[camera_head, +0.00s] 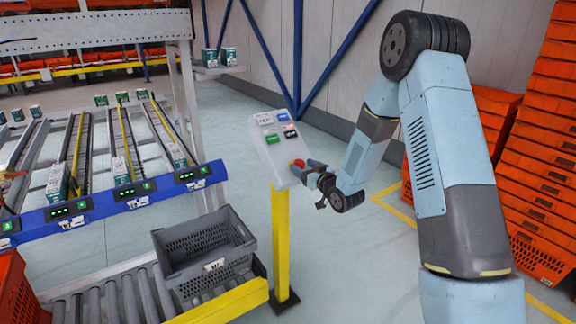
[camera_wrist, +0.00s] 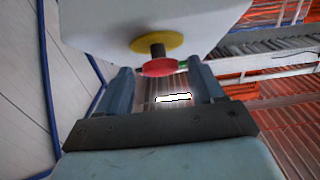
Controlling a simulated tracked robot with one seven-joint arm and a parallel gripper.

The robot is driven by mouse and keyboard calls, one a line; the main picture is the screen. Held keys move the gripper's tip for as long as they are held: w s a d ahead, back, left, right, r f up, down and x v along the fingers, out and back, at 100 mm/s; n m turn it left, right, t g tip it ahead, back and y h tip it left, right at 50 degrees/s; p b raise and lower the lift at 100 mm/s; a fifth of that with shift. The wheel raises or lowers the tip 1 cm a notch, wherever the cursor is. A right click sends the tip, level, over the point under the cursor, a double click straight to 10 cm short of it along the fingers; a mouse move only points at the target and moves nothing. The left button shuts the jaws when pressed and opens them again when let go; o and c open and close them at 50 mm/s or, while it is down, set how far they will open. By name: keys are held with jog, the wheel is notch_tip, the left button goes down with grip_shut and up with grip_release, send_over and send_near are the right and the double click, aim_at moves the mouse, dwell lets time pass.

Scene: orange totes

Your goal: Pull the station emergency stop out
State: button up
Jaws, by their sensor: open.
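The station emergency stop (camera_head: 298,163) is a red mushroom button on the lower part of a grey control panel (camera_head: 268,150) on a yellow post. In the wrist view the red button (camera_wrist: 160,67) shows from the side, on a dark stem in front of a yellow disc (camera_wrist: 157,43). My gripper (camera_head: 309,168) is at the panel's lower right, beside the button. In the wrist view my gripper (camera_wrist: 160,78) is open, with one finger on each side of the button. A gap shows at the left finger; contact at the right one I cannot tell.
The panel also carries green, red, blue and white buttons. A grey crate (camera_head: 205,262) sits on the roller conveyor (camera_head: 130,297) left of the yellow post (camera_head: 281,235). Stacked orange totes (camera_head: 545,150) stand at the right. Flow racks fill the left.

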jog(key=shift+x, duration=1.4)
grip_shut()
